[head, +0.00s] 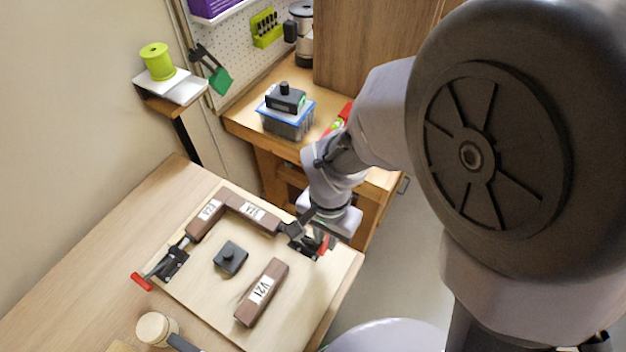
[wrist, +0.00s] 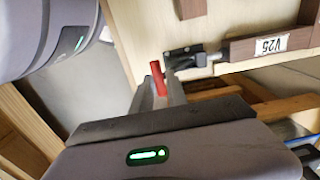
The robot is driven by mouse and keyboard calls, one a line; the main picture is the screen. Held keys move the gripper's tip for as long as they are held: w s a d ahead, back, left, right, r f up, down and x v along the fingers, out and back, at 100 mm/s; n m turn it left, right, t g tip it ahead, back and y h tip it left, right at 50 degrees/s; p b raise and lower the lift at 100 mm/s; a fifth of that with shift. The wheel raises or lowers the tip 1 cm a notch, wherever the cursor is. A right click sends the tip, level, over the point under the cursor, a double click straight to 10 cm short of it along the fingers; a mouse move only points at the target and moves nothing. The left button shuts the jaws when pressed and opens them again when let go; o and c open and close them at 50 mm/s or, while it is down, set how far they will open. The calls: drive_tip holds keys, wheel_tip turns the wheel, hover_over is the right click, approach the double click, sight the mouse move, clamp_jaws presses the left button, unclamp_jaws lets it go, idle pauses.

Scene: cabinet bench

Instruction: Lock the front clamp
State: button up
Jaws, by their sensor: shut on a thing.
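Two black toggle clamps with red handles sit on the light wooden board (head: 208,300). The right clamp (head: 297,236) is at the end of a brown block; its red handle (head: 323,246) shows beside my gripper (head: 318,228). In the wrist view this clamp (wrist: 186,57) has its rod pointing at the block marked V25 (wrist: 268,46), apparently against it. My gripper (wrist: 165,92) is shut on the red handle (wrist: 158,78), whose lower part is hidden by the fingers. The left clamp (head: 172,264) has its red handle (head: 142,282) pointing outward, near the board's left edge.
Brown blocks (head: 207,219) form a corner on the board. A black knobbed piece (head: 230,258) and a loose block marked V21 (head: 262,292) lie inside it. A mallet (head: 157,328) lies at the front left. A wooden bench with a grey bin (head: 287,122) stands behind.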

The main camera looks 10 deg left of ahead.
drive_tip(key=shift+s+d+f+b, duration=0.2)
drive_tip(key=shift+d+f+b, duration=0.25)
drive_tip(key=shift+f+b, duration=0.25)
drive_tip(key=shift+f, duration=0.1)
drive_tip(key=shift+d+f+b, duration=0.1)
drive_tip(key=shift+f+b, duration=0.15)
drive_tip(key=shift+b, duration=0.1)
drive_tip(key=o, duration=0.7)
drive_tip(key=shift+r, duration=0.15)
drive_tip(key=shift+o, duration=0.2)
wheel_tip(320, 180, up, 7)
drive_tip(key=p, duration=0.6)
